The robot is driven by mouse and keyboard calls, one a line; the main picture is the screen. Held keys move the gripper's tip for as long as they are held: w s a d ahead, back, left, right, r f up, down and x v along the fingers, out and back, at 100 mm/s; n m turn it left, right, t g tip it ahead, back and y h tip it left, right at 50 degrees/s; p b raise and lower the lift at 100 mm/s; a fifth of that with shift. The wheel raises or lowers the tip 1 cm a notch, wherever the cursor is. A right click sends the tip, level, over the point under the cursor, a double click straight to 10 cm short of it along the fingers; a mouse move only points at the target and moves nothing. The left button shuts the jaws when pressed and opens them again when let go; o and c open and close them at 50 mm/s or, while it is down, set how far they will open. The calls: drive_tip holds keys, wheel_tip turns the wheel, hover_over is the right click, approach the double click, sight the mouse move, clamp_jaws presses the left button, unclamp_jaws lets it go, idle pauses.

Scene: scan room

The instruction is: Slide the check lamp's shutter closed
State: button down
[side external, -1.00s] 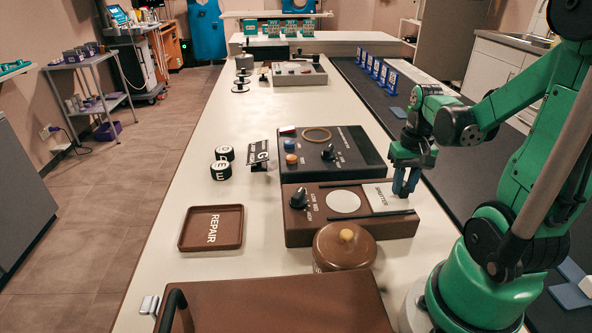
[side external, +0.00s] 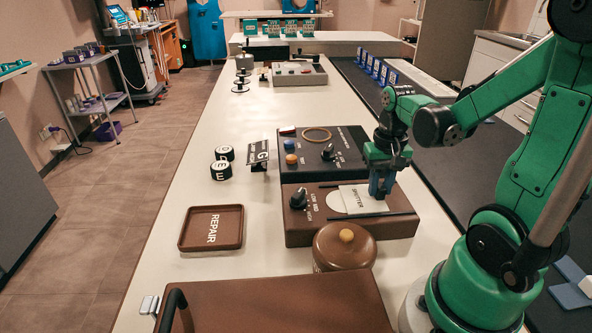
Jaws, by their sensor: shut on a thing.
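The check lamp is a brown box (side external: 293,232) with a knob at its left and a round pale lamp window (side external: 335,203) on top. Its shutter is a white plate (side external: 358,205) lettered "SHUTTER", lying between two dark rails. The shutter covers the right part of the window, and a pale crescent shows at its left. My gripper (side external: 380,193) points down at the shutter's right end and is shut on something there. The fingers hide the part they hold, which appears to belong to the shutter.
A dark control box (side external: 345,165) with a ring and knob stands directly behind the lamp. A round brown lidded pot (side external: 344,248) stands close in front. A brown "REPAIR" tray (side external: 212,247) lies to the left, with bare white tabletop around it.

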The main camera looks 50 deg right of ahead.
sight(357, 198)
drive_tip(key=w+a, duration=0.3)
drive_tip(key=c, duration=0.7)
unclamp_jaws()
drive_tip(key=shift+r, duration=2.85)
drive_tip(key=w+a+n+t, duration=0.1)
drive_tip(key=a+n+t, duration=0.1)
drive_tip(key=a+n, duration=0.1)
drive_tip(key=w+a+r+n+t, duration=0.1)
drive_tip(key=a+n+t, duration=0.1)
drive_tip(key=a+n, duration=0.1)
drive_tip(key=w+a+r+n+t, duration=0.1)
drive_tip(key=a+n+t, duration=0.2)
drive_tip(key=a, duration=0.2)
drive_tip(key=shift+a, duration=0.2)
